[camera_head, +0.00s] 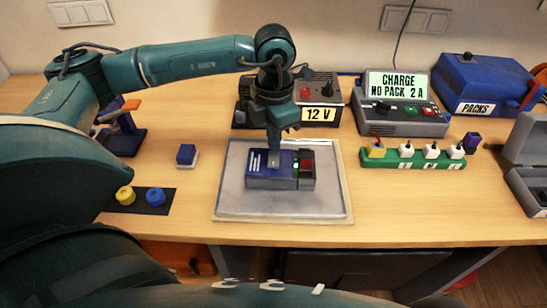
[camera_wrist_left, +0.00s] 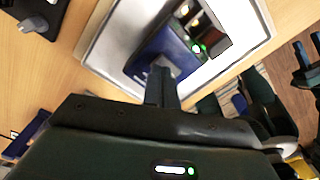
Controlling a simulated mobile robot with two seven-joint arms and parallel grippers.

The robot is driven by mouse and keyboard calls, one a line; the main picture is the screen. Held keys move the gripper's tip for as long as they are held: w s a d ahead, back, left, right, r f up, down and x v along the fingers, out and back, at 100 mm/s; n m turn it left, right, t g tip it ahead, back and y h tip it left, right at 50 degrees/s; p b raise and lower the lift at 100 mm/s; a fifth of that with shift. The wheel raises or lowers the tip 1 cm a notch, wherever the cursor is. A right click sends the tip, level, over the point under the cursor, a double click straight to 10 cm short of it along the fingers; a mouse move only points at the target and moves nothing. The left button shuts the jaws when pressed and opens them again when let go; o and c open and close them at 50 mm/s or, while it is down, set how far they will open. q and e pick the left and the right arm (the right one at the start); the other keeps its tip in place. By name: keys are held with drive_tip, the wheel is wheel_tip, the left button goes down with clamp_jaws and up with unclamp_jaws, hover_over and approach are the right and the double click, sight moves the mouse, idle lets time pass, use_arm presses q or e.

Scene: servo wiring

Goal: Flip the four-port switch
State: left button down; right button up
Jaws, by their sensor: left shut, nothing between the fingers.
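A grey box with a blue lid (camera_head: 258,178) stands on a tray in the middle of the table. A dark red part (camera_head: 307,166) and a small lit green light (camera_head: 296,166) sit at its right end. My left gripper (camera_head: 274,158) points down with its fingertips at the blue lid. It is shut with nothing held. In the left wrist view the shut fingers (camera_wrist_left: 161,74) overlap the blue lid (camera_wrist_left: 172,46), beside the green light (camera_wrist_left: 196,48). I cannot tell whether they touch it. They hide part of the lid. My right gripper is not in view.
The light tray (camera_head: 230,205) has a low rim. A green strip (camera_head: 412,158) with several plugs lies to its right. A 12 V supply (camera_head: 319,113) and a charger (camera_head: 402,119) stand behind. A blue block (camera_head: 186,155) and yellow and blue spools (camera_head: 125,196) lie left.

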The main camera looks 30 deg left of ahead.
sight(274, 153)
use_arm(q)
drive_tip(key=shift+f, duration=0.2)
idle(0.6)
drive_tip(key=shift+f+b, duration=0.8)
drive_tip(key=shift+b, duration=0.05)
drive_tip(key=shift+r, duration=0.1)
drive_tip(key=shift+r+p, duration=2.15)
drive_tip(key=shift+r, duration=1.35)
